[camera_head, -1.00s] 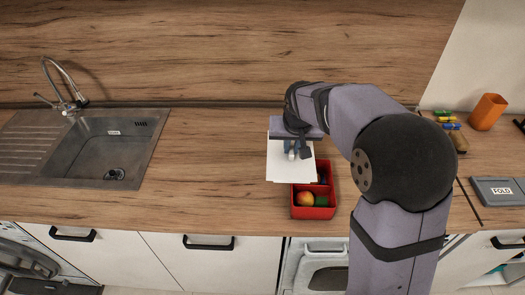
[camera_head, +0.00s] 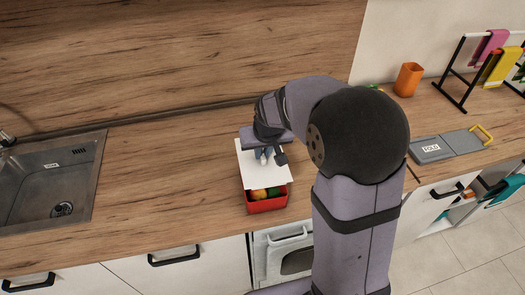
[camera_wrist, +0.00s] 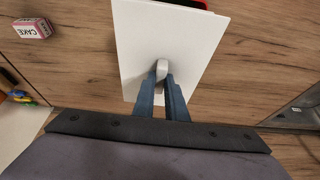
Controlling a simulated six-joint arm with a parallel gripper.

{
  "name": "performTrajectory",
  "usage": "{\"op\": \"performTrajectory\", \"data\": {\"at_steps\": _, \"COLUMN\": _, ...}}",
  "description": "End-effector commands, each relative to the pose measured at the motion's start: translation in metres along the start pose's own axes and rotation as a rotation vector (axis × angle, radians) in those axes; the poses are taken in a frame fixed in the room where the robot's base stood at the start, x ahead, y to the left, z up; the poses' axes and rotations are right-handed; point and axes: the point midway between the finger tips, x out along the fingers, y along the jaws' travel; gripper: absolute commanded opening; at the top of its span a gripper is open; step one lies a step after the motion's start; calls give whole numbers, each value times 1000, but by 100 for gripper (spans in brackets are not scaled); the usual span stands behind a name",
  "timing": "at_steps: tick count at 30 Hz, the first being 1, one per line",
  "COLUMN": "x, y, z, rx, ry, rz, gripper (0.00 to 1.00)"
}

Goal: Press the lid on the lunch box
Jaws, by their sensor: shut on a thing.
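The white lid (camera_head: 262,172) is a flat square panel, held over the red lunch box (camera_head: 266,206). My gripper (camera_head: 264,153) is shut on the small knob in the lid's middle; the wrist view shows both blue fingers (camera_wrist: 162,88) around this grey knob, with the white lid (camera_wrist: 185,35) beyond. The lid covers the box's back part. The box's front part shows below the lid's front edge, with an orange-yellow item and a green item inside. A bit of red box (camera_wrist: 190,3) shows at the top of the wrist view. I cannot tell whether the lid touches the box.
A sink (camera_head: 45,185) lies at the left. A small CAKE box (camera_wrist: 32,28) shows in the wrist view. Counter left of the lunch box is clear.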

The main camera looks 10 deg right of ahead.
Motion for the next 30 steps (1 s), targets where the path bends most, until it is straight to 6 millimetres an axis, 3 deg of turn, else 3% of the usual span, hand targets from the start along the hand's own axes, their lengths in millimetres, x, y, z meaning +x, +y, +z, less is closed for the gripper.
{"op": "performTrajectory", "data": {"at_steps": 11, "x": 12, "y": 0, "z": 5, "rx": 0, "ry": 0, "rz": 0, "gripper": 0}}
{"op": "performTrajectory", "data": {"at_steps": 30, "x": 56, "y": 0, "z": 23, "rx": 0, "ry": 1, "rz": 0, "gripper": 0}}
